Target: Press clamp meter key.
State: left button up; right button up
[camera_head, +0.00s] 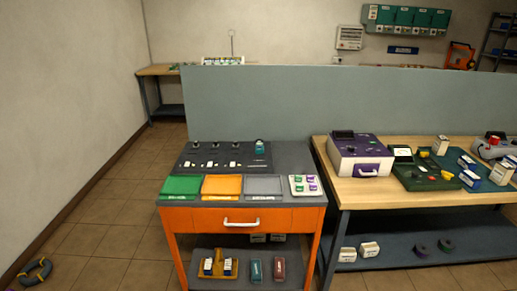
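I cannot pick out a clamp meter for certain. On the lower shelf of the orange table (187,219) lie a small teal handheld-shaped object (256,270) and a dark red one (280,269); their keys are too small to make out. A small teal item (260,147) stands at the back right of the table's dark panel (222,158). A grey rounded device with a red top (493,147) is at the far right of the wooden bench. Neither of my grippers is in view.
The wooden bench (345,195) holds a purple-white case (359,155) and a green open case (427,174).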

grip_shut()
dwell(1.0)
